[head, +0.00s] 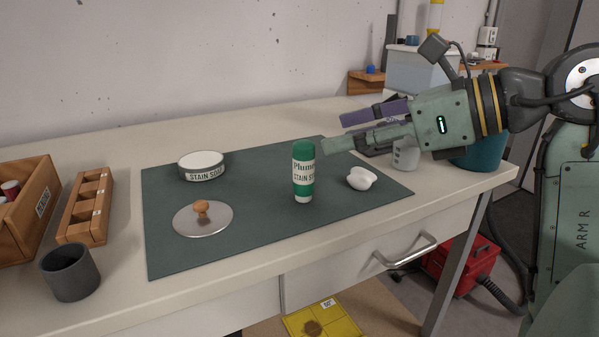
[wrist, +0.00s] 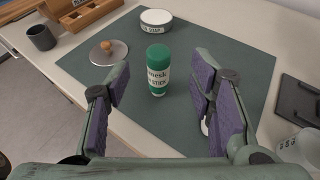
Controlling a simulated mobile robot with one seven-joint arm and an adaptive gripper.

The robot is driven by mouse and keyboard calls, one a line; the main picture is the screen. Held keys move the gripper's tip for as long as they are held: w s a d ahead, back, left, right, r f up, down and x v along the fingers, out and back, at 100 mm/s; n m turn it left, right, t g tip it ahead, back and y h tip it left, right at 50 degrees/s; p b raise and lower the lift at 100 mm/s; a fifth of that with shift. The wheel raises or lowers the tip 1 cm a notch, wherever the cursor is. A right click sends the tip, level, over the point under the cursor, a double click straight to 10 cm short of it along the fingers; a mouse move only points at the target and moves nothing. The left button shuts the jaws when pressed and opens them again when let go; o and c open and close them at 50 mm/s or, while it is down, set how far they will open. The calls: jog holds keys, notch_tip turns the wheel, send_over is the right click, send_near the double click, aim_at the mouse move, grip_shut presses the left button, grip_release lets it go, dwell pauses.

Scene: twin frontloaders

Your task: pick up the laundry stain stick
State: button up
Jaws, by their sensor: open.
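The laundry stain stick (head: 303,172) is a green and white tube with a green cap, standing upright on the dark green mat (head: 250,225). In the wrist view the stick (wrist: 158,72) stands ahead of my gripper, between the lines of its two fingers. My gripper (head: 333,131) is open and empty, with purple inner pads. In the head view it is to the right of the stick, with its fingers pointing left at about the height of the cap. In the wrist view the open fingers (wrist: 163,88) are apart on either side.
A round stain soap tin (head: 201,167), a metal lid with a wooden knob (head: 202,214) and a small white object (head: 361,179) share the mat. A grey cup (head: 70,272) and wooden organizers (head: 86,207) stand at left. A drawer handle (head: 406,250) sticks out in front.

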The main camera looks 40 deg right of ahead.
aim_at(313, 144)
jog(key=x, duration=0.8)
jog(key=shift+s+a, duration=0.1)
grip_shut()
dwell(0.4)
